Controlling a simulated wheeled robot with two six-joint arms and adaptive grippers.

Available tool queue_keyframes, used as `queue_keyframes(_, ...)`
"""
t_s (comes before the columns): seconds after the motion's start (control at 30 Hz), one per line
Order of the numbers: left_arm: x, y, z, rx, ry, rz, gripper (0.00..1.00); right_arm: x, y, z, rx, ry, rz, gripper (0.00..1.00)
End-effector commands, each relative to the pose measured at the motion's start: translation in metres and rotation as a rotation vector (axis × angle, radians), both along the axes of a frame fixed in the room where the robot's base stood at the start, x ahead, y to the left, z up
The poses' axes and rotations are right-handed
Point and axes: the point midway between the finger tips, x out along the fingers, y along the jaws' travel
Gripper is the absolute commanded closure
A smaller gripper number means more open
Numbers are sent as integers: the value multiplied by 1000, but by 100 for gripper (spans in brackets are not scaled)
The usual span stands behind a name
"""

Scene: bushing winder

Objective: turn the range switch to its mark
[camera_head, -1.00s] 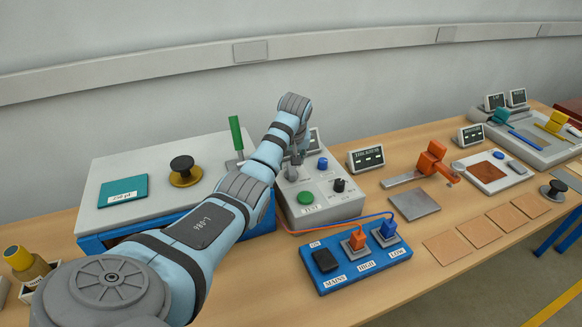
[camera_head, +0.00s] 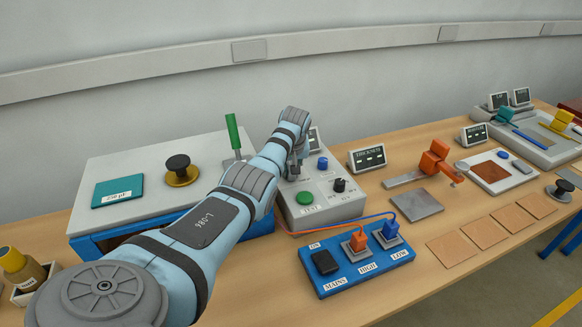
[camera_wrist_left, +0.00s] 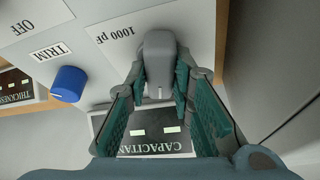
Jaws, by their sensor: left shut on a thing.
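The range switch is a grey lever knob (camera_wrist_left: 158,58) with a short white line on its end, on the grey meter box (camera_head: 333,207). My left gripper (camera_head: 292,174) is over the back left of that box, and its fingers hide the switch in the head view. In the left wrist view my left gripper (camera_wrist_left: 161,82) has its green-padded fingers on both sides of the knob, shut on it. A "1000 pF" label (camera_wrist_left: 116,34) is beside the knob. Other range marks cannot be made out. My right gripper is not in view.
A blue trim knob (camera_head: 323,163), a black knob (camera_head: 339,185) and a green button (camera_head: 305,198) are on the same box. A green-handled lever (camera_head: 233,135) stands close to the left of my forearm. A blue switch panel (camera_head: 335,275) lies in front.

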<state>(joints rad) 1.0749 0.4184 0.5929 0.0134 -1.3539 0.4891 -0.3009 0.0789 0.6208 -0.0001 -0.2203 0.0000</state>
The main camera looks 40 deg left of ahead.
Motion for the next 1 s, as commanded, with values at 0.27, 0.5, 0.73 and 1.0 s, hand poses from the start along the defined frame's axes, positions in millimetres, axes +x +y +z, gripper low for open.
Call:
queue_keyframes(0.27,-1,0,2,0,2,-55,100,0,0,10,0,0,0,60)
queue_keyframes(0.5,-1,1,3,-1,1,-194,100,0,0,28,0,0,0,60)
queue_keyframes(0.73,-2,2,1,-1,1,-352,100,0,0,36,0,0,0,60)
queue_keyframes(1.0,-1,2,0,0,0,-482,100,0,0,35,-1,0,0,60)
